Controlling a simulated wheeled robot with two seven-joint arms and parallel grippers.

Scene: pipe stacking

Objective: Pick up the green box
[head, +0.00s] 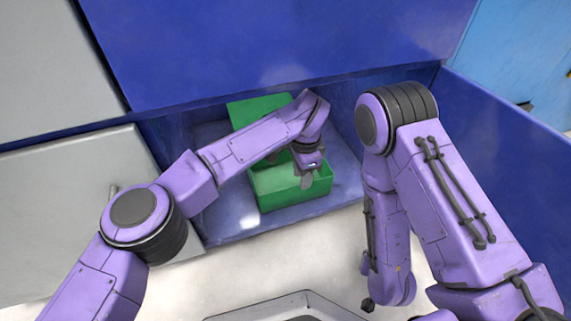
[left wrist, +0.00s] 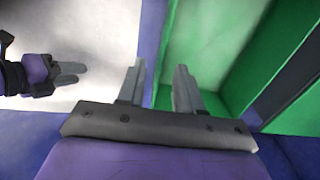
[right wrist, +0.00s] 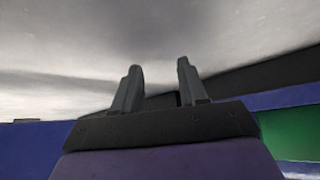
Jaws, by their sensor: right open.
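The green box (head: 291,194) sits in a blue recess, with another green part (head: 257,108) behind it; my left arm hides the area between, so I cannot tell if they join. Its green walls and inside also show in the left wrist view (left wrist: 215,45). My left gripper (head: 308,178) is at the box's near part, fingers pointing down, apart. In the left wrist view (left wrist: 158,85) its fingers are spread near the box edge; I cannot tell if they touch it. My right gripper (right wrist: 155,85) is open and empty, low in front of the recess.
The blue recess has a floor (head: 222,226), a tall blue panel above (head: 270,45) and a blue wall at right (head: 505,120). Grey panels (head: 60,190) stand at left. The pale floor (head: 290,265) in front is clear.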

